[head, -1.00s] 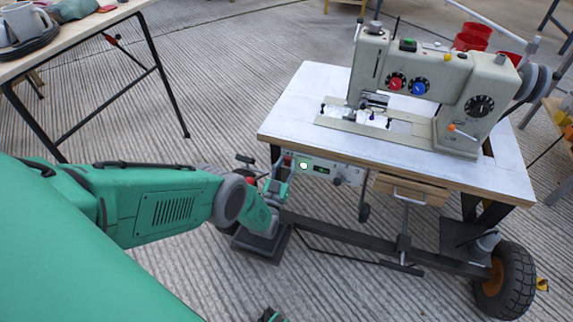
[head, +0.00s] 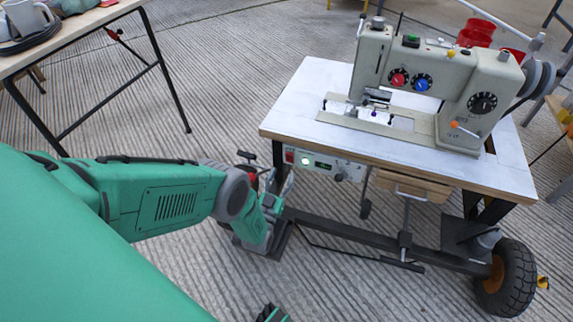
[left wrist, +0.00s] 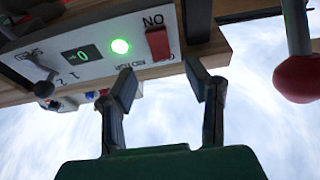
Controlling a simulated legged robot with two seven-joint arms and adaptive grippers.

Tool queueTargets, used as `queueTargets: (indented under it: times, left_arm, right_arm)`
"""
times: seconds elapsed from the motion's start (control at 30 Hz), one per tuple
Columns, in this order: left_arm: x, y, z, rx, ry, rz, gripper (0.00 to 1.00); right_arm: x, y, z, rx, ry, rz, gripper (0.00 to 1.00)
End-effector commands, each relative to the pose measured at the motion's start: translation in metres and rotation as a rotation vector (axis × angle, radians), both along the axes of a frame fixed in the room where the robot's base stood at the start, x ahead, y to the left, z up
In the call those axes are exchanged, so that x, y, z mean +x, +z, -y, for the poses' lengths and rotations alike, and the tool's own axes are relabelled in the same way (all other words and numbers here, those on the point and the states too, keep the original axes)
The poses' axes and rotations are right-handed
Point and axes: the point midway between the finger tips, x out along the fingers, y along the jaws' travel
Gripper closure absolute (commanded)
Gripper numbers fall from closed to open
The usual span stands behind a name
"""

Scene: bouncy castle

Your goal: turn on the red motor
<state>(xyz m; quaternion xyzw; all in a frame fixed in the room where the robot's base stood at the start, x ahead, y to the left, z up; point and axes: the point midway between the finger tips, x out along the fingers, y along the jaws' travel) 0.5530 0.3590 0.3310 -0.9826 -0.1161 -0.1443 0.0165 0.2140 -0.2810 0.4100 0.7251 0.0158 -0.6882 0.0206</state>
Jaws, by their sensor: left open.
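The red rocker switch (head: 289,157) sits at the left end of the white control panel (head: 350,173) under the sewing table's front edge. In the left wrist view the red switch (left wrist: 159,43) is beside the "ON" lettering, with a lit green lamp (left wrist: 121,46) next to it. My left gripper (head: 280,182) is open and empty, just below the switch. Its two fingers (left wrist: 162,82) are spread in the wrist view, with the switch beyond the gap between them and apart from them. A small green and dark part at the head view's bottom edge may be my right gripper (head: 272,314).
The sewing machine (head: 440,85) stands on the white tabletop (head: 300,105). A red ball knob (left wrist: 298,80) hangs right of the fingers in the wrist view. Another table (head: 80,35) stands at the back left.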

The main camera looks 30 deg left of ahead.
Motion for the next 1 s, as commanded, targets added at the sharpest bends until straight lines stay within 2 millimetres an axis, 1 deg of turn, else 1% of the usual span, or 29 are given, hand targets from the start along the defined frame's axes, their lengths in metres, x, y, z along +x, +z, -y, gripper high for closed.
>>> queueTargets:
  times: [0.03,0.1,0.2,0.37,0.5,1.0]
  left_arm:
    - [-0.011,-0.005,0.003,-0.001,-0.001,-0.004,0.57]
    - [-0.024,-0.009,0.006,-0.001,-0.001,-0.004,0.57]
    - [-0.039,-0.013,0.010,-0.001,0.000,-0.003,0.57]
    - [-0.054,-0.018,0.013,0.000,0.001,-0.001,0.57]
    - [-0.057,-0.019,0.013,0.001,0.001,0.000,0.57]
    - [-0.056,-0.019,0.014,-0.001,0.000,-0.003,0.57]
  right_arm:
    - [0.000,0.000,0.000,0.000,0.000,0.000,0.31]
    - [0.000,0.000,0.000,0.000,0.000,0.000,0.31]
    - [0.000,0.000,0.000,0.000,0.000,0.000,0.31]
    - [0.000,0.000,0.000,0.000,0.000,0.000,0.31]
    - [0.000,0.000,0.000,0.000,0.000,0.000,0.31]
    - [0.001,-0.001,0.000,0.000,0.000,-0.002,0.31]
